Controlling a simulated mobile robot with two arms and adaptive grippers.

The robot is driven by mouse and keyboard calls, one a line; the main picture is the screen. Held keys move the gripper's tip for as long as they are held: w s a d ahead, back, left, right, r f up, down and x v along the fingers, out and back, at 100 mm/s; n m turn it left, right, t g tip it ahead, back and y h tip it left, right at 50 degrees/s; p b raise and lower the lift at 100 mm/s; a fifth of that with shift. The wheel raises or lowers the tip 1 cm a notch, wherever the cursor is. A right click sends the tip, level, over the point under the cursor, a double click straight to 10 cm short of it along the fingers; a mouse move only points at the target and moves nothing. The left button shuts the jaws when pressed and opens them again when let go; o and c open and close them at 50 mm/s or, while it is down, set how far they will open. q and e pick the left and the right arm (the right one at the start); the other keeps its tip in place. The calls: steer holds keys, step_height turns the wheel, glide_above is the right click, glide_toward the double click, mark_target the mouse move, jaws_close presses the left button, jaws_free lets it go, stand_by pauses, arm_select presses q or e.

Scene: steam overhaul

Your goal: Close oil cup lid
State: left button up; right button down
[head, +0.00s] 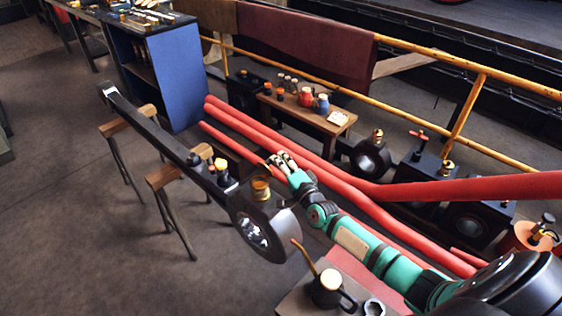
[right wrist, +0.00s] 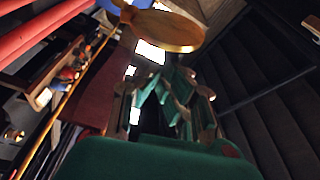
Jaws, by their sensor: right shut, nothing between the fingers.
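The brass oil cup (head: 261,190) stands on the big end of a long dark rod (head: 150,128) in the head view. A thin brass edge, which looks like its lid, shows just above the cup beside my gripper; its exact angle is hard to tell. My right gripper (head: 281,159) is shut and empty, just above and to the right of the cup. In the right wrist view a round brass disc (right wrist: 166,30), apparently the lid, hangs beyond the fingers (right wrist: 166,92). I cannot tell whether they touch. My left gripper is out of view.
Wooden trestles (head: 170,178) carry the rod. Red pipes (head: 345,190) run close behind my right arm. A small table (head: 312,122) with jars stands behind them. A black oil can (head: 330,290) with a long spout stands in front. Floor at the left is clear.

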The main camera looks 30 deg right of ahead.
mark_target(266, 167)
steer(key=shift+a+n, duration=0.15)
steer(key=shift+n, duration=0.15)
steer(key=a+n+b, duration=0.1)
steer(key=n, duration=0.1)
steer(key=s+a+n+t+y+b, duration=0.1)
steer(key=n, duration=0.2)
steer(key=a+n+y+b, duration=0.1)
steer(key=n+b, duration=0.1)
steer(key=n, duration=0.1)
steer(key=shift+s+a+r+t, duration=0.15)
steer(key=shift+a+r+t, duration=0.1)
steer(key=shift+r+t, duration=0.15)
steer(key=n, duration=0.1)
steer(key=a+n+y+b, duration=0.1)
steer(key=n, duration=0.1)
steer(key=shift+s+a+f, duration=0.15)
steer(key=shift+s, duration=0.05)
steer(key=shift+s+a+f+n+y+b, duration=0.1)
steer(key=shift+a+n+y+b, duration=0.25)
steer(key=shift+n, duration=0.5)
steer(key=shift+s+a+f+n+y+b, duration=0.1)
steer(key=shift+a+n+y+b, duration=0.25)
steer(key=shift+n, duration=0.55)
steer(key=shift+s+a+f+n+y+b, duration=0.1)
steer(key=shift+n+y+b, duration=0.15)
steer(key=shift+n+y, duration=0.45)
steer(key=shift+n, duration=0.25)
